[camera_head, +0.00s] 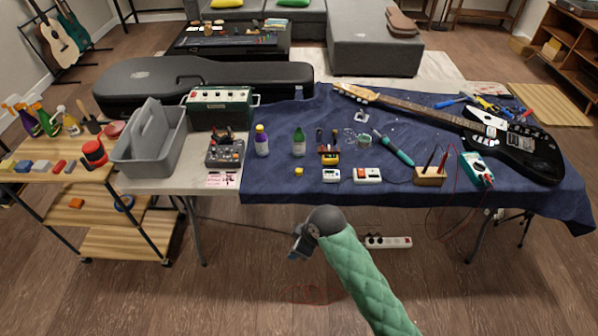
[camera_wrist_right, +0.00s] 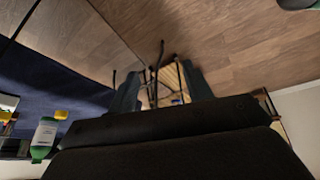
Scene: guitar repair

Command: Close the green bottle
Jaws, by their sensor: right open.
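The green bottle (camera_head: 299,143) stands upright on the blue cloth near the middle of the table, with no yellow cap visible on its top. A small yellow cap (camera_head: 299,171) lies on the cloth just in front of it. In the right wrist view the bottle (camera_wrist_right: 43,138) and the yellow cap (camera_wrist_right: 61,115) show at the lower left. My right gripper (camera_head: 299,246) is in front of the table, apart from both; its fingers (camera_wrist_right: 160,90) are spread and empty in the wrist view. My left gripper is not in view.
A purple bottle (camera_head: 262,140) stands left of the green one. Small boxes (camera_head: 367,174), a screwdriver-like tool (camera_head: 392,147) and a guitar (camera_head: 515,145) lie to the right. A grey caddy (camera_head: 150,150) stands left. Cloth around the cap is mostly clear.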

